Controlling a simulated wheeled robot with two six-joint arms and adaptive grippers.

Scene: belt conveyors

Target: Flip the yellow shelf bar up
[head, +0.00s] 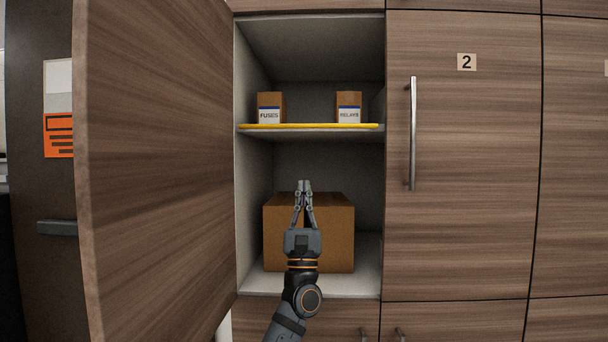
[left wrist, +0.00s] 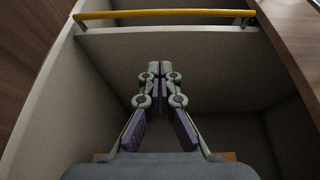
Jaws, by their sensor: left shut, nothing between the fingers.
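The yellow shelf bar (head: 310,126) runs along the front edge of the shelf (head: 320,133) inside the open cabinet. In the left wrist view the bar (left wrist: 165,16) crosses the top, with a short bracket near each end. My left gripper (head: 305,184) points up in front of the lower compartment, below the shelf and apart from the bar. Its fingertips (left wrist: 160,68) are together with nothing between them. My right gripper is in neither view.
Two small boxes, FUSES (head: 270,107) and RELAYS (head: 348,107), stand on the shelf behind the bar. A large cardboard box (head: 335,235) sits in the lower compartment behind my gripper. The open door (head: 155,170) stands at the left; closed door 2 (head: 465,180) is at the right.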

